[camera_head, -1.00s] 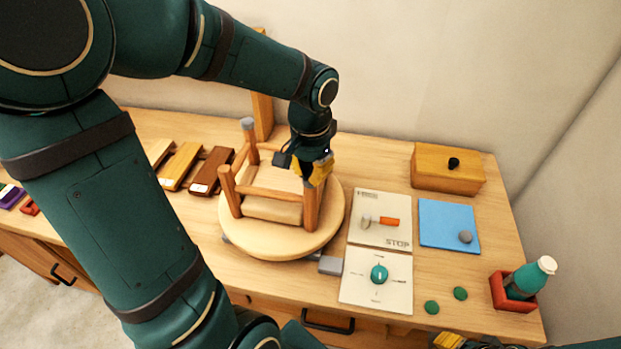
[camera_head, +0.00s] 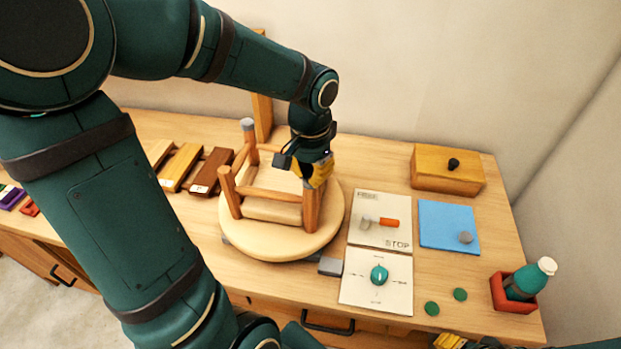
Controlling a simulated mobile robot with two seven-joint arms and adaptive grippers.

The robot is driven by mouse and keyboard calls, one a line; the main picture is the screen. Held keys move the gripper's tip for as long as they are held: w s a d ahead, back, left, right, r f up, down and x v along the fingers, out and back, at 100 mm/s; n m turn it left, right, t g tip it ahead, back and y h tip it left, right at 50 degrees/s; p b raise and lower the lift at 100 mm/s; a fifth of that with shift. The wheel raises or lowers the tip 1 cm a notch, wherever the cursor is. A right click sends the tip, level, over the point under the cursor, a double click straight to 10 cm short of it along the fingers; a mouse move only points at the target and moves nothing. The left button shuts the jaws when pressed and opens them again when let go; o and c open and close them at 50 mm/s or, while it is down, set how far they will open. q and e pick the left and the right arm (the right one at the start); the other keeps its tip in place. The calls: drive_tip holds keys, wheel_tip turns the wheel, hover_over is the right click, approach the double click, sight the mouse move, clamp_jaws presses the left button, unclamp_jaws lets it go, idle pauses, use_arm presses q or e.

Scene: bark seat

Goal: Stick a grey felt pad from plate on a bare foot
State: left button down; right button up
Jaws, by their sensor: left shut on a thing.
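An upturned wooden stool rests on its round seat (camera_head: 270,243). Its back left leg (camera_head: 248,128) has a grey end; its front left leg (camera_head: 228,185) ends in bare wood. My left gripper (camera_head: 314,180) is at the upper end of the front right leg (camera_head: 312,208). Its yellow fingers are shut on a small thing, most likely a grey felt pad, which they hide. The fourth leg is hidden behind the gripper. One grey felt pad (camera_head: 466,237) lies on the blue plate (camera_head: 440,217). My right gripper (camera_head: 455,341) shows only partly at the bottom edge.
Two green discs (camera_head: 431,308) lie near the front. A wooden box (camera_head: 447,168) and a bottle (camera_head: 532,276) in a red holder (camera_head: 512,300) stand right.

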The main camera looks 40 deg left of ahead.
use_arm(q)
drive_tip(key=shift+r+p, duration=2.5)
drive_tip(key=shift+r, duration=0.5)
